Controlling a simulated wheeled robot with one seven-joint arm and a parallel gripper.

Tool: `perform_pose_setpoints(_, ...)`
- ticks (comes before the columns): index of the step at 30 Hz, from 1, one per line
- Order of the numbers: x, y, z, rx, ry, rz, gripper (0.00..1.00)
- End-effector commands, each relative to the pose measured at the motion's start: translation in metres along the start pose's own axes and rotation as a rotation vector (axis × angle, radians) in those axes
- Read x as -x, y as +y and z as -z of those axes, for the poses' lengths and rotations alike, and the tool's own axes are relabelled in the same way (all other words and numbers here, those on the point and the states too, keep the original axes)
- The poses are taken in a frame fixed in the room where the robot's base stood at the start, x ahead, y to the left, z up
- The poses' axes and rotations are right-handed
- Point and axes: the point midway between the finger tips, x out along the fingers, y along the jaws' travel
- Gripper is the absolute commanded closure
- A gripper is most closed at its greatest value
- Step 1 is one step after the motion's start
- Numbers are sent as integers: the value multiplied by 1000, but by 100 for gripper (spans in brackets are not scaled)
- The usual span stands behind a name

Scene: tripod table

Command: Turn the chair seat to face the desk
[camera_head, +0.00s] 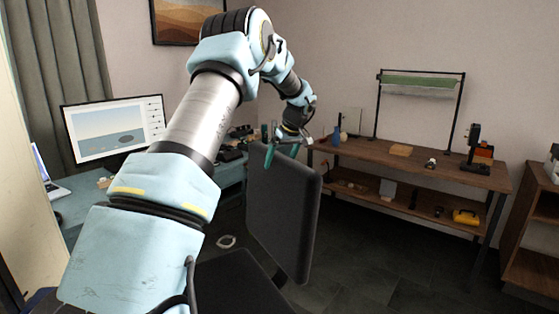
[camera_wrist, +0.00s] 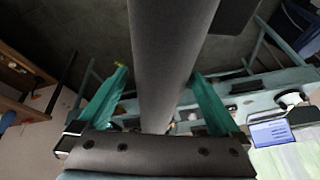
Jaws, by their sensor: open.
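The dark grey chair has an upright backrest (camera_head: 285,215) and a black seat (camera_head: 243,285), partly hidden by my arm. The backrest stands to the right of the seat. The light blue desk (camera_head: 75,208) is at the left and runs behind my arm. My gripper (camera_head: 282,152) is at the top of the backrest with its teal fingers apart. In the wrist view, the backrest's edge (camera_wrist: 168,60) runs between the two open fingers of my gripper (camera_wrist: 159,74), with visible gaps on both sides.
A monitor (camera_head: 115,130) and a laptop (camera_head: 50,175) are on the desk. A wooden workbench (camera_head: 420,165) with tools stands along the right wall. A white ring-like thing (camera_head: 226,241) lies on the floor. Dark floor (camera_head: 380,260) is clear right of the chair.

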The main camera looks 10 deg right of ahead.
Motion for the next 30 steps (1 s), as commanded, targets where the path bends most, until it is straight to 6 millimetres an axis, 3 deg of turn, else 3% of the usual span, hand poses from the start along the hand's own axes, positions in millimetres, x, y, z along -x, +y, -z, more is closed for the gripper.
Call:
perform_pose_setpoints(12, -9, 0, 0, 1, 1, -1, 0)
perform_pose_setpoints(30, -9, 0, 0, 0, 1, 0, 68)
